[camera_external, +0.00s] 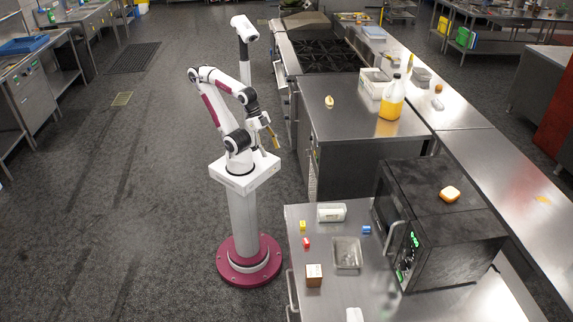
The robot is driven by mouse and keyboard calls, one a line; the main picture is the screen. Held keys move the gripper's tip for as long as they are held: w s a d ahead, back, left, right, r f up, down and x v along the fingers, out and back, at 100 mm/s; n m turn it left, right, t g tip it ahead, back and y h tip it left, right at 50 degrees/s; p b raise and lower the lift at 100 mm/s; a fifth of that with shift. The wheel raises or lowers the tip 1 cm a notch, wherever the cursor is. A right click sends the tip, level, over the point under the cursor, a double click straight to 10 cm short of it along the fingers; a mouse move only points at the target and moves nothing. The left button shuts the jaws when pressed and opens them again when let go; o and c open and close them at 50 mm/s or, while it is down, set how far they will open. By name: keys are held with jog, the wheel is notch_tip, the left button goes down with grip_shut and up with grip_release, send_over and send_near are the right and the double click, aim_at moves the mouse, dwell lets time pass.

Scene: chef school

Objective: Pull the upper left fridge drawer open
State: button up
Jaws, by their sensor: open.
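My gripper (270,132) is at the end of my white and dark red arm, in front of the steel counter unit (345,160) and to the left of it in the picture. The gripper is open, with nothing seen between its fingers. The unit's drawer front (314,150) faces left and shows almost edge-on, with a small handle area along it. Single drawers, and which one is the upper left, cannot be told apart at this angle. No drawer visibly sticks out. Contact between gripper and front cannot be told.
A stove (325,55) adjoins the unit behind. A nearer counter (325,275) holds a black microwave (440,235) and small items. The floor to the left (120,190) is clear.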

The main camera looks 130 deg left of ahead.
jog(key=c, duration=0.6)
jog(key=w+d+n+t+h, duration=0.1)
jog(key=w+d, duration=0.3)
jog(key=w, duration=0.3)
jog(key=w+d+r+n+t+h, duration=0.1)
jog(key=w+d, duration=0.3)
jog(key=w, duration=0.3)
jog(key=w+d+h, duration=0.1)
jog(key=w+d, duration=0.4)
jog(key=w, duration=0.2)
jog(key=w+d+f+n+t+h, duration=0.15)
jog(key=w+d+f, duration=0.25)
jog(key=w+d, duration=0.4)
jog(key=w+d+f+n+t, duration=0.1)
jog(key=w+d+f+n, duration=0.1)
jog(key=w+d+f, duration=0.45)
jog(key=w+d+f+n+t+h, duration=0.1)
jog(key=w+d+f+n+t, duration=0.2)
jog(key=d+f, duration=1.55)
jog(key=m+t+h, duration=0.2)
jog(key=t+h, duration=0.2)
jog(key=t, duration=0.1)
send_near(290, 289)
jog(key=shift+w+d+f+y, duration=0.15)
jog(key=shift+w+d, duration=0.15)
jog(key=shift+w, duration=0.15)
jog(key=shift+w+d+y, duration=0.1)
jog(key=shift+w+d, duration=0.15)
jog(key=shift+w, duration=0.2)
jog(key=shift+w, duration=0.1)
